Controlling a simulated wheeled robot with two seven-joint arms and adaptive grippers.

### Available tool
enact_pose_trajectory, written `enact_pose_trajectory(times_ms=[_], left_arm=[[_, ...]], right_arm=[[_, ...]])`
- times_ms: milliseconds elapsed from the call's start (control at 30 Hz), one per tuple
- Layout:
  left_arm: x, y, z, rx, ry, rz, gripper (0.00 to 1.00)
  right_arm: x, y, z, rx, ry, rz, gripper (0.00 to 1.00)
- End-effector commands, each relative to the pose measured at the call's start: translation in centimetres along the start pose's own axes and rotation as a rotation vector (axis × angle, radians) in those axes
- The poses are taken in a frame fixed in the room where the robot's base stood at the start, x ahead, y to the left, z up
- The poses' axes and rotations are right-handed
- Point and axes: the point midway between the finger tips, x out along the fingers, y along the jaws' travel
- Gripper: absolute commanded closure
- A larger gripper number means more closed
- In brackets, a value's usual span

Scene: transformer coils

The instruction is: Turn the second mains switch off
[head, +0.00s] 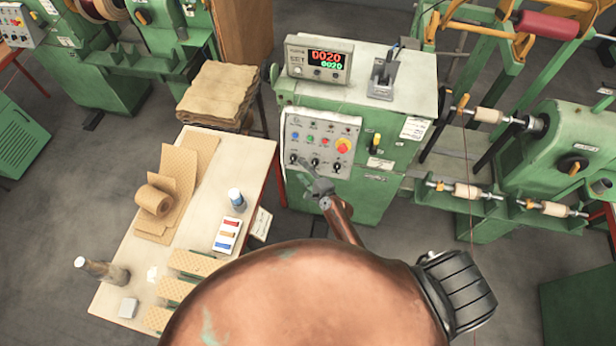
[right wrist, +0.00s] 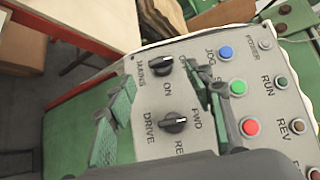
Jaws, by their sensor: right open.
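A grey control panel (head: 320,130) sits on the front of a green machine. Its lower row has black rotary knobs. In the right wrist view the knob labelled MAINS (right wrist: 161,66) has ON printed beside it; a label on its other side is partly covered. I cannot tell which way the knob is set. In the head view it is the leftmost knob (head: 294,160). My right gripper (head: 317,183) is open in front of the panel's lower edge. In the right wrist view its green-padded fingers (right wrist: 160,78) are spread on either side of the MAINS knob, apparently without touching it.
A DRIVE knob (right wrist: 174,123) is close to the MAINS knob. Blue (right wrist: 226,53), green (right wrist: 238,88) and red (right wrist: 250,127) buttons lie beyond the right finger. A pale table (head: 200,220) with paper stands left of the machine. Another machine's panel (head: 18,25) is at far left.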

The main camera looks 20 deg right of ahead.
Motion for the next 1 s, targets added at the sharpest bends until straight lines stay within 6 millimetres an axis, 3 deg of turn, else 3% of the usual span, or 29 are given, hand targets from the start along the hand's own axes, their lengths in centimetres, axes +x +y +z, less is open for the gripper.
enact_pose_trajectory(times_ms=[100,300,1000], left_arm=[[0.0,0.0,0.0,0.000,0.000,0.000,0.60],[0.0,0.1,0.0,0.000,0.000,0.001,0.60],[0.2,0.1,-0.1,0.000,0.000,0.001,0.60]], right_arm=[[-2.3,0.1,0.0,0.001,0.002,0.000,0.52],[-4.2,0.0,0.1,0.000,0.000,0.000,0.52],[-4.6,0.7,-0.1,-0.009,0.001,0.009,0.52]])
